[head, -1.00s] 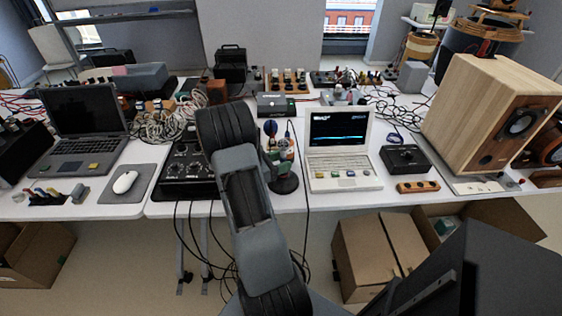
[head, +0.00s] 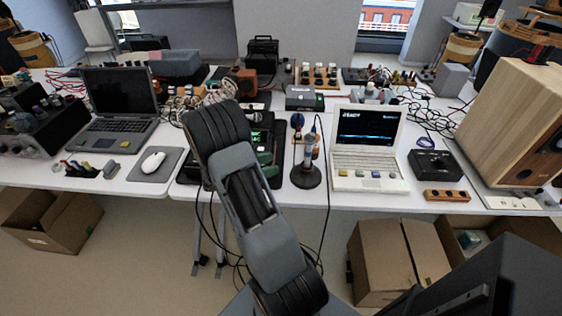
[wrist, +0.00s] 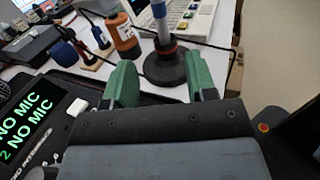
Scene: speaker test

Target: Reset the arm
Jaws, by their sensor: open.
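My arm (head: 245,185) reaches up from the bottom of the head view, over the table's front edge. In the head view my gripper is mostly hidden behind it; only bits of green show. In the wrist view my gripper (wrist: 163,82) shows two green fingers apart with nothing held between them. A microphone-like stand with a round dark base (wrist: 165,68) shows beyond the gap between them. The same stand (head: 307,176) is right of my arm in the head view. A black audio interface (wrist: 25,130) with green "NO MIC" text lies left of my gripper.
A white laptop (head: 367,150) and a black knob box (head: 435,164) stand right of the stand. A dark laptop (head: 118,105) and a mouse (head: 152,161) are at left. A large wooden speaker (head: 515,115) stands far right. Open cardboard boxes (head: 400,258) sit on the floor.

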